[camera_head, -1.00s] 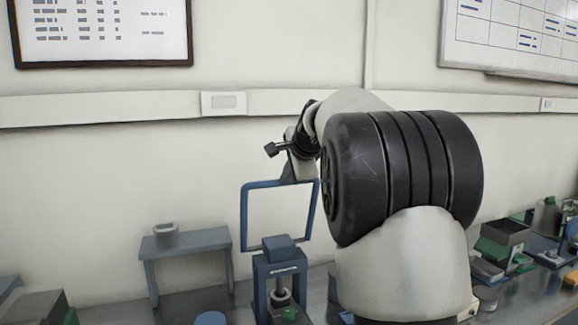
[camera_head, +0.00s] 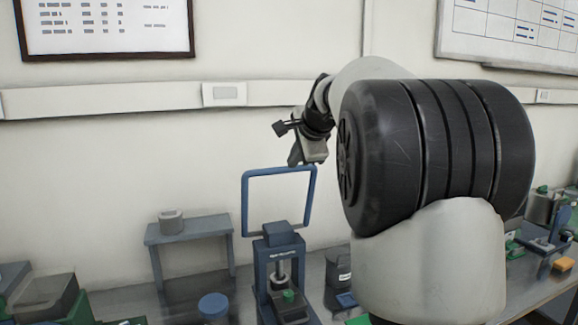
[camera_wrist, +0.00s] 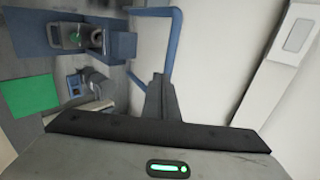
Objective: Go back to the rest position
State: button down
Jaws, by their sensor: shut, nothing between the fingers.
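My gripper (camera_head: 296,160) is raised in the air above the bench, just above and to the right of the top of a blue frame (camera_head: 246,203). It is partly hidden by my own arm. In the wrist view my gripper (camera_wrist: 158,82) is shut with nothing between its fingers, and it points toward the blue frame (camera_wrist: 176,40). The frame stands on a small blue press-like device (camera_head: 279,262) holding a grey cylinder and a green part. The wrist view is turned on its side.
A small blue-grey stand (camera_head: 190,230) with a grey crucible-like piece (camera_head: 171,221) is at the left. A blue round lid (camera_head: 213,306) lies in front. Green and grey equipment (camera_head: 45,298) stands at the far left. The wall (camera_head: 150,150) is behind; the air left of the frame is clear.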

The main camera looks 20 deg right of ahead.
jog(key=v, duration=0.6)
jog(key=s+a+f+n+g+p, duration=0.25)
jog(key=s+a+n, duration=0.55)
jog(key=s, duration=0.6)
jog(key=s+a+f+n+p, duration=0.1)
jog(key=s+a+f+n, duration=0.1)
jog(key=s, duration=0.4)
jog(key=s+a+f+n+g+p, duration=0.1)
jog(key=s+a+f+n, duration=0.1)
jog(key=s+f+n, duration=0.2)
jog(key=s+a+f+n+p, duration=0.1)
jog(key=s+f+n, duration=0.3)
jog(key=s, duration=0.5)
jog(key=shift+a+f+g, duration=0.35)
jog(key=shift+a+f, duration=0.15)
jog(key=shift+f, duration=0.2)
jog(key=shift+s, duration=0.1)
